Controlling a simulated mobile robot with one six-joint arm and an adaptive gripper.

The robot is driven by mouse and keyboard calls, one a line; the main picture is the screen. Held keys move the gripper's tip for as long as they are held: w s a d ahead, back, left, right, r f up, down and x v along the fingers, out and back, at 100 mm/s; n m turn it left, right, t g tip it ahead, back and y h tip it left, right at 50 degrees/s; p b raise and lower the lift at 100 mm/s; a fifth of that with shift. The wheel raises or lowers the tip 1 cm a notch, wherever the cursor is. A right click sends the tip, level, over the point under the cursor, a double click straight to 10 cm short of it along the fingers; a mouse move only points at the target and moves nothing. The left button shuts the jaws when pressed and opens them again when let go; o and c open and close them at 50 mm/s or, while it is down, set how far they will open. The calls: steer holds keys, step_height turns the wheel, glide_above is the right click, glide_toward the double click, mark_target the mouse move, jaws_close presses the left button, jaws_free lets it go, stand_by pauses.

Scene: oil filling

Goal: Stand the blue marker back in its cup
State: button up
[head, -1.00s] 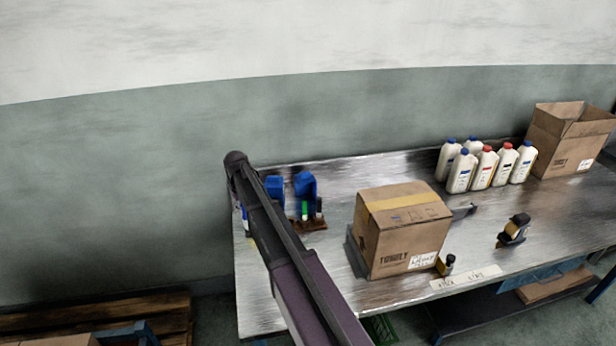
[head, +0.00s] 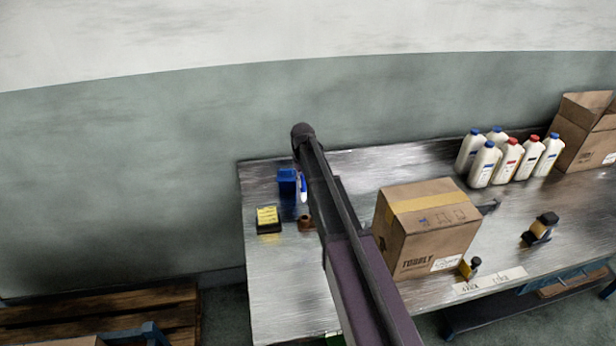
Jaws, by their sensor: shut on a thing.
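The blue marker (head: 303,188), white with blue on it, shows at the left edge of my arm, nearly upright. It appears raised above the back left of the workbench. My arm hides part of the space around it. A brown cup or holder (head: 305,223) shows just below the marker, partly behind my arm. I cannot tell whether the marker touches it. My gripper is hidden behind my arm, so its fingers and their hold do not show.
A blue container (head: 287,181) stands left of the marker, and a yellow pad on a black base (head: 268,219) lies nearer. A closed carton (head: 424,230) stands right of my arm. White bottles (head: 484,165) stand at the back right. The bench's front left (head: 285,290) is clear.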

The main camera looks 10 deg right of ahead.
mark_target(304, 201)
steer(key=shift+w+d, duration=0.1)
steer(key=shift+d, duration=0.05)
steer(key=shift+r+p, duration=0.4)
steer(key=shift+p, duration=0.05)
steer(key=shift+d, duration=0.1)
steer(key=shift+f+b, duration=0.25)
steer(key=shift+b, duration=0.05)
steer(key=shift+f+b, duration=5.15)
